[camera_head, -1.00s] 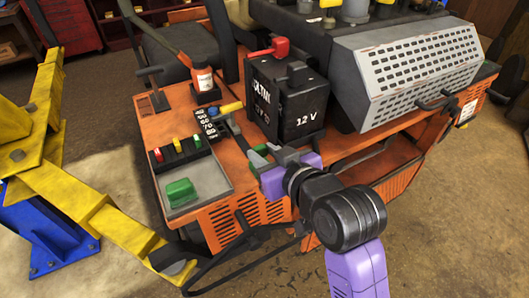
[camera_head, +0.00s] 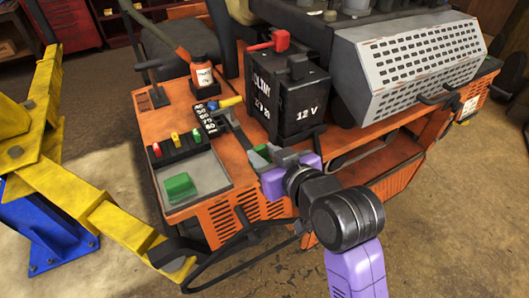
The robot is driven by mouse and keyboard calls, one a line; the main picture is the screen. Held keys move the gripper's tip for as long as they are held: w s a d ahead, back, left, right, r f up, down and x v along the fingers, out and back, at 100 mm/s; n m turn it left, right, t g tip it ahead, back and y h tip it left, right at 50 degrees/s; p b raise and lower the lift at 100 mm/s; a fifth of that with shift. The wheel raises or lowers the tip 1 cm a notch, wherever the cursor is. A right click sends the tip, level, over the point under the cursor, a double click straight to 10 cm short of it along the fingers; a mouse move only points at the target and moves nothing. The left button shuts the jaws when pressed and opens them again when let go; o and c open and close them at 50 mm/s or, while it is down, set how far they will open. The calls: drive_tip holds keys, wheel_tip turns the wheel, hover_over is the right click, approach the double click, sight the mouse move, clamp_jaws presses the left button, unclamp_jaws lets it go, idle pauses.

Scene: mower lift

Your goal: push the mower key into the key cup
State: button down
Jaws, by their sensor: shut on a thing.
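My gripper (camera_head: 277,156) is in the middle of the view, over the orange mower deck just in front of the black battery. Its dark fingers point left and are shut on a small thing. A bit of green at the fingertips seems to be the mower key (camera_head: 259,156); most of it is hidden by the fingers. I cannot make out the key cup for certain. My gripper and wrist cover part of the deck there, and I cannot tell whether the key touches anything.
The black 12 V battery (camera_head: 288,100) stands right behind my gripper. To the left is a grey tray (camera_head: 215,178) with a green block (camera_head: 180,187) and several coloured fuses. An orange bottle (camera_head: 204,77) stands further back. A yellow lift arm (camera_head: 75,203) is at far left.

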drive_tip(key=shift+f, duration=0.2)
drive_tip(key=c, duration=1)
unclamp_jaws()
drive_tip(key=b+v, duration=0.1)
drive_tip(key=v, duration=0.6)
drive_tip(key=shift+s+d, duration=0.2)
drive_tip(key=shift+s, duration=0.1)
drive_tip(key=shift+r, duration=0.15)
